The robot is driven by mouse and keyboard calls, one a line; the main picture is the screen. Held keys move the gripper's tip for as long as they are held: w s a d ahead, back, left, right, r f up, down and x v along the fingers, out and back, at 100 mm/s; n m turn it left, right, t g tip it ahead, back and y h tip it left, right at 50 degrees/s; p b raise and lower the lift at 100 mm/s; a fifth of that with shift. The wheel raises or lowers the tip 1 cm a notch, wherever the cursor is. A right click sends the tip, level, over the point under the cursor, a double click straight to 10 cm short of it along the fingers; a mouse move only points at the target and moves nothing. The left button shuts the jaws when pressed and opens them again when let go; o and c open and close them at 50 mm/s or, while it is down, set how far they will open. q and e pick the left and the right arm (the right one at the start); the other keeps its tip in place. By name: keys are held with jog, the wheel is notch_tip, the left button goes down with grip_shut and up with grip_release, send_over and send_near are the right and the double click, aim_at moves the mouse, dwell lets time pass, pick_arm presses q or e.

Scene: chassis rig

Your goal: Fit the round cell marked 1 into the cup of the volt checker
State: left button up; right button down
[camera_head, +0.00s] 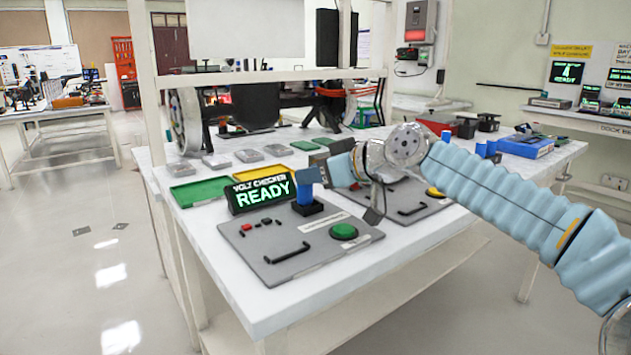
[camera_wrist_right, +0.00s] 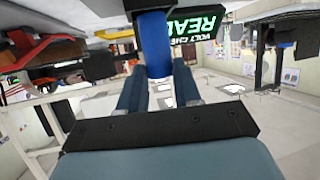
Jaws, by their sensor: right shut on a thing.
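The volt checker is a grey board (camera_head: 285,262) with a black sign (camera_head: 262,193) whose green letters read READY. Its black cup (camera_head: 307,208) stands on the board just right of the sign. A blue round cell (camera_head: 304,196) is upright at the cup; its lower end meets or enters the cup, and I cannot tell how deep. No number shows on it. My right gripper (camera_head: 313,175) is shut on the cell's upper part, coming in from the right. In the right wrist view the blue cell (camera_wrist_right: 155,45) sits between the fingers. My left gripper is not in view.
The board carries a green button (camera_head: 343,231) and black handles. A green tray (camera_head: 200,190) and a yellow tray lie behind the sign, with several grey blocks beyond. A second board lies to the right under my arm. A blue bin (camera_head: 525,146) stands at the far right.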

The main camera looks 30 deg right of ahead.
jog(key=shift+s+f, duration=0.1)
jog(key=shift+f, duration=0.7)
jog(key=c, duration=0.8)
grip_release()
jog(key=shift+w+f, duration=0.1)
jog(key=shift+w, duration=0.1)
jog(key=shift+r, duration=0.2)
